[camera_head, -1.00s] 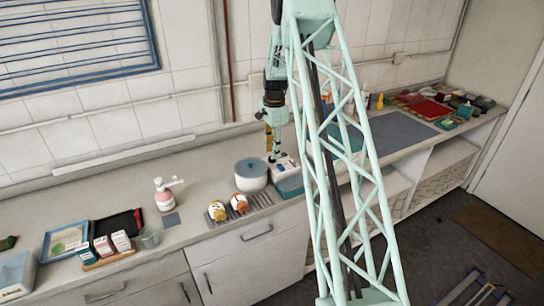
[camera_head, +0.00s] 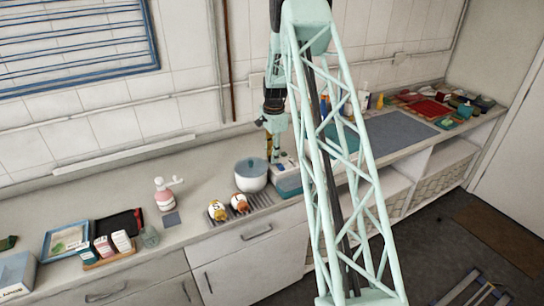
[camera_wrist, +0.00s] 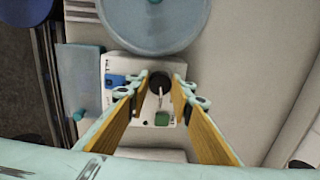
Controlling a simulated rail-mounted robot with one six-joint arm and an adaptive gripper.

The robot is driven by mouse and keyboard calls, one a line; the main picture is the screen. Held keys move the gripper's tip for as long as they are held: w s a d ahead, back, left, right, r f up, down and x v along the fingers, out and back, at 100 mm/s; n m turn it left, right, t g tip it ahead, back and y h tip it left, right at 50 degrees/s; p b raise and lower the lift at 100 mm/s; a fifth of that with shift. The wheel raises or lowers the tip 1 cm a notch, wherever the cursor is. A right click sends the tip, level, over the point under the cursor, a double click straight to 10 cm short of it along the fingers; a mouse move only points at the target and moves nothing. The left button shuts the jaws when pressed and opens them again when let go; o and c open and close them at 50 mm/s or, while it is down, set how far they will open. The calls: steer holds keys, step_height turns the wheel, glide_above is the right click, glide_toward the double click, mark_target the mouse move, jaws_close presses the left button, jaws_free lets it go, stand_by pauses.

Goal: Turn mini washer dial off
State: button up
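In the wrist view, the mini washer's pale control panel (camera_wrist: 143,120) lies below a round translucent blue lid (camera_wrist: 152,18). It carries a dark round dial (camera_wrist: 160,80) with a pale pointer toward the bottom of the picture. A blue switch (camera_wrist: 117,80) is at left and a green button (camera_wrist: 162,118) below. My gripper (camera_wrist: 160,76) is open, its two orange-padded fingers on either side of the dial with visible gaps. In the head view, my gripper (camera_head: 274,153) points down over the panel beside the white tub (camera_head: 251,180); my arm partly hides the panel.
Two small figures (camera_head: 228,207) stand on a dark rack in front of the tub. A blue box (camera_head: 288,187) sits close to the gripper. The tiled wall is behind; the left counter has bare stretches.

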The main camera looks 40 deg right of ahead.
steer(key=shift+n, duration=0.5)
steer(key=n+b, duration=0.2)
steer(key=n, duration=0.1)
steer(key=shift+n, duration=0.3)
steer(key=n+b, duration=0.1)
steer(key=n, duration=0.3)
steer(key=shift+d+y, duration=0.1)
steer(key=shift+y, duration=0.2)
steer(key=n+b, duration=0.1)
steer(key=n, duration=0.2)
steer(key=shift+n, duration=2.1)
steer(key=o, duration=0.6)
steer(key=shift+r, duration=0.15)
